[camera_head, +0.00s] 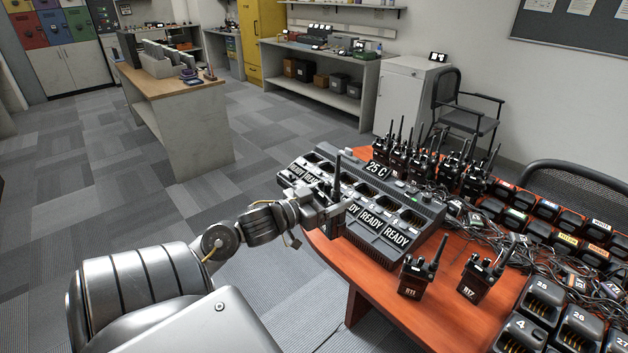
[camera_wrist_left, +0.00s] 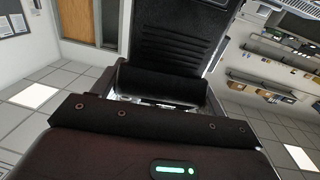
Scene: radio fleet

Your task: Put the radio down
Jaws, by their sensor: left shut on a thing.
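In the left wrist view the radio's dark ribbed body (camera_wrist_left: 165,45) fills the space beyond the jaw. The radio's underside is hidden, and I cannot tell whether it touches the charger or the table. The black multi-slot charger (camera_head: 400,247) has READY labels on its front and a "25 C" sign on top. Its visible slots look empty. My right gripper is not in view.
The charger stands on an orange-red table (camera_head: 375,288). Two radios, R11 (camera_head: 412,278) and R17 (camera_head: 479,277), stand upright in front of it. Several radios crowd behind it. Cables and small numbered chargers (camera_head: 541,300) cover the right side. Bare tabletop shows at the near left edge.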

